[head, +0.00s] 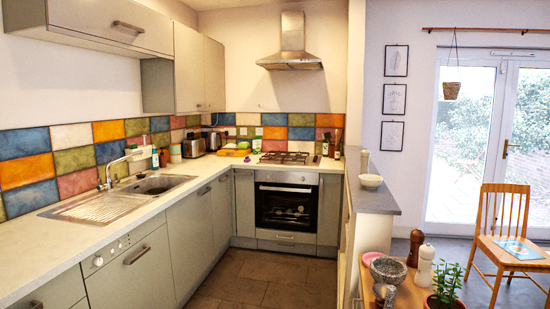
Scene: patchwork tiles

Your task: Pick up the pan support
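The pan support (287,157) is a dark metal grate. It sits on the gas hob above the built-in oven (287,207), at the far end of the kitchen. It looks small and is seen at a low angle, so its separate bars are hard to make out. Neither of my grippers is in view.
A worktop with a sink (157,184) runs along the left. A half-height counter (370,194) stands right of the oven. Brown floor tiles (262,277) lie clear before the oven. A small table with a mortar (388,269) and mills is at front right, near a wooden chair (505,232).

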